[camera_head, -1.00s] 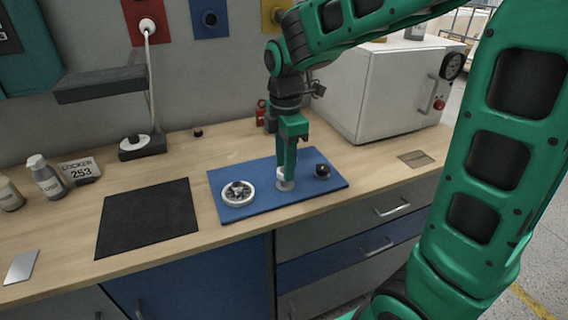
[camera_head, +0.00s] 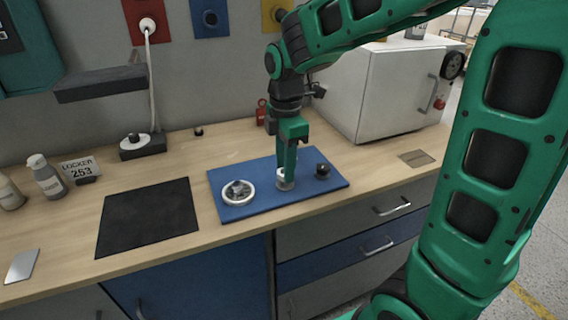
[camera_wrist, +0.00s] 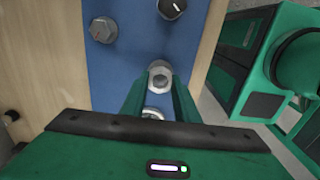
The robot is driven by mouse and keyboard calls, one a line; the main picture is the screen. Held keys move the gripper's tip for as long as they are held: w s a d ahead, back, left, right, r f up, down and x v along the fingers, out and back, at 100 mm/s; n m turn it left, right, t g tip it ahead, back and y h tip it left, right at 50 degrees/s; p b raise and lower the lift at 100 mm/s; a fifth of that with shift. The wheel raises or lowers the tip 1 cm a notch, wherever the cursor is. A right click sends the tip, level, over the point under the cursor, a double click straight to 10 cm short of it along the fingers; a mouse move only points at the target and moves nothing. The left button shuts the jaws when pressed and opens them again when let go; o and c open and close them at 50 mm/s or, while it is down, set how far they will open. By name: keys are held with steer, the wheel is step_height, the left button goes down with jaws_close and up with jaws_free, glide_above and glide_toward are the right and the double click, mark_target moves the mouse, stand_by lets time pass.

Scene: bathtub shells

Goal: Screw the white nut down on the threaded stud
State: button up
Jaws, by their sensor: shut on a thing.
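My gripper (camera_head: 285,171) points down over the blue mat, with its two green fingers shut on the white nut (camera_head: 281,173). The nut sits low, just above a grey round base (camera_head: 285,185) on the mat. In the wrist view, the pale nut (camera_wrist: 160,75) with a grey centre shows between the fingertips (camera_wrist: 160,82). The threaded stud is mostly hidden by the nut and fingers, so I cannot tell how far down the nut is.
The blue mat (camera_head: 228,209) also carries a white-rimmed wheel-like part (camera_head: 238,192) on the left and a dark knob (camera_head: 323,170) close on the right. A black mat (camera_head: 148,218) lies further left. A white cabinet (camera_head: 385,90) stands behind right.

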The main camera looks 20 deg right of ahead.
steer(key=shift+f, duration=1)
steer(key=o, duration=1.1)
step_height(320, 180, up, 11)
steer(key=shift+f, duration=0.15)
